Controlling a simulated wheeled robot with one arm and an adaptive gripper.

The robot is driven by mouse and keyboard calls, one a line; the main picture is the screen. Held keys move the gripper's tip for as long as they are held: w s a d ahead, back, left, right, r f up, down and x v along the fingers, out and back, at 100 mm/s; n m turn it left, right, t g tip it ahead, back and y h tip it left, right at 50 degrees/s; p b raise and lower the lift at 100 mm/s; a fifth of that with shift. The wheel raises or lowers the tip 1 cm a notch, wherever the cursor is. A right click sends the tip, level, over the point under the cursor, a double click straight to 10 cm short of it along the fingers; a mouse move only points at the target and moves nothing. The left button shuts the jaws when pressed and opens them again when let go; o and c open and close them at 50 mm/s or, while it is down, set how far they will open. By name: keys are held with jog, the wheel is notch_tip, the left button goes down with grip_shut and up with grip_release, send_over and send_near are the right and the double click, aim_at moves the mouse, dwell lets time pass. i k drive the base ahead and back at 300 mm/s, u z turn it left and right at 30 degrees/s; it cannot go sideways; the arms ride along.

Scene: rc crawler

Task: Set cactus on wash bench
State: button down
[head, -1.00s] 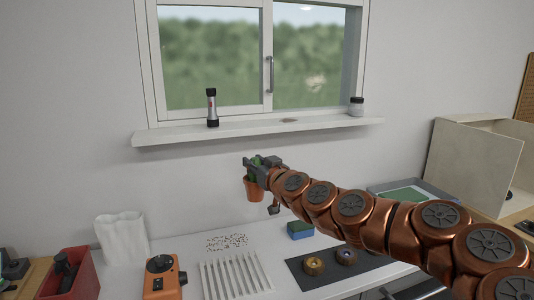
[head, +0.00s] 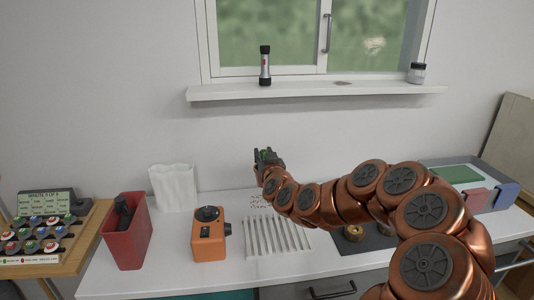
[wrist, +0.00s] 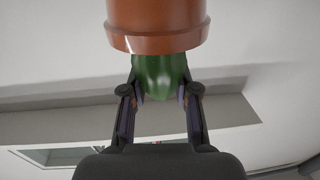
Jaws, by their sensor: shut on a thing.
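The cactus is green and sits in a terracotta pot. In the wrist view the green cactus (wrist: 160,77) is between the two fingers of my gripper (wrist: 160,98), with the pot (wrist: 158,25) at the top of the picture. In the head view my gripper (head: 266,158) is above the back of the white wash bench (head: 150,270), with a bit of the green cactus (head: 265,155) showing. The pot is hidden behind my arm there. My gripper is shut on the cactus and holds it off the bench.
On the bench stand a red bin (head: 127,235), a white ribbed bag-like holder (head: 173,188), an orange device (head: 209,237) and a white slatted rack (head: 275,238). A grey tray (head: 490,170) is at right. The windowsill (head: 310,92) holds a flashlight (head: 265,66) and a jar (head: 417,73).

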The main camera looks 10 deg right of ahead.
aim_at(170, 259)
jog(key=u, duration=0.45)
jog(key=k, duration=1.05)
jog(key=u, duration=0.75)
jog(key=i, duration=0.65)
jog(key=u, duration=1.05)
jog(key=i, duration=0.4)
jog(key=u, duration=0.4)
